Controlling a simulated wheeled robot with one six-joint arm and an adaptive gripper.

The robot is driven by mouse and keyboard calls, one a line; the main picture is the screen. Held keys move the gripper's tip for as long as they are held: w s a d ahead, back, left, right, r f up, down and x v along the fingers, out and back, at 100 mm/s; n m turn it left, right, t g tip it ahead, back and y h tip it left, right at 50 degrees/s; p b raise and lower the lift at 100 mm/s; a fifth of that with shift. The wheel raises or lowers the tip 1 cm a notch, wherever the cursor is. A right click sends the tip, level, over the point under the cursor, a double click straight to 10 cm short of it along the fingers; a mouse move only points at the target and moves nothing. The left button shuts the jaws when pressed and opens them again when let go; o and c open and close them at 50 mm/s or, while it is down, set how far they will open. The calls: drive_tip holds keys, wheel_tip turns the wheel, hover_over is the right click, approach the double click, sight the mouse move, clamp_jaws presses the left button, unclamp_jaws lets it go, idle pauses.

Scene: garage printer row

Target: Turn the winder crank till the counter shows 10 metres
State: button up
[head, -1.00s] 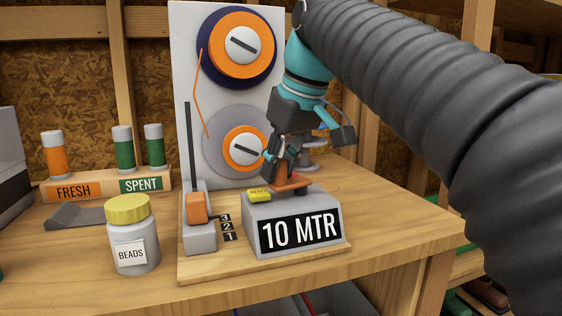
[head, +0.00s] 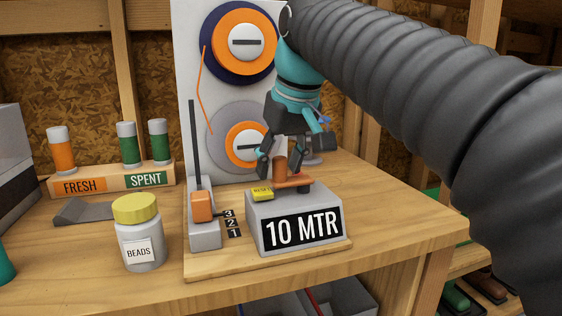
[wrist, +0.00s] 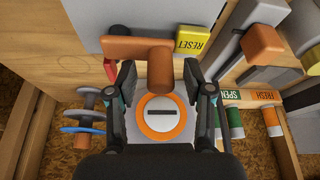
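The winder's grey counter box (head: 256,238) stands on a wooden base, and its black display (head: 303,233) reads "10 MTR". On top is the orange crank (head: 291,184) with an upright knob (head: 280,168). My gripper (head: 279,162) is at the knob. In the wrist view my gripper's fingers (wrist: 159,72) stand apart on either side of the knob (wrist: 160,72), with a gap on each side. The upper spool (head: 240,42) and lower spool (head: 246,147) are on the grey back panel, both with horizontal slots. An orange filament (head: 201,90) runs between them.
A yellow RESET button (head: 262,194) sits beside the crank on the box. An orange slider lever (head: 202,207) stands left by marks 1 to 3. A BEADS jar (head: 139,235) and the FRESH/SPENT rack (head: 118,180) are further left. Bench right of the winder is clear.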

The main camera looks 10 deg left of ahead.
drive_tip(key=v, duration=1.2)
idle(0.3)
drive_tip(key=s+d+f+m+t+h, duration=0.15)
drive_tip(key=d+f+m, duration=0.25)
drive_tip(key=d+f, duration=0.95)
drive_tip(key=s+d+f+m, duration=0.1)
drive_tip(key=s+d+f, duration=0.2)
drive_tip(key=f, duration=0.5)
drive_tip(key=s+d+f+m+h, duration=0.1)
drive_tip(key=s+d+f, duration=0.3)
drive_tip(key=f, duration=0.4)
drive_tip(key=s+d+f+m, duration=0.2)
drive_tip(key=s+d+f, duration=0.2)
drive_tip(key=f, duration=0.4)
drive_tip(key=shift+s+d+t, duration=0.2)
drive_tip(key=shift+d+t, duration=0.2)
drive_tip(key=shift+t, duration=0.05)
drive_tip(key=shift+f+h, duration=0.1)
drive_tip(key=shift+h, duration=0.15)
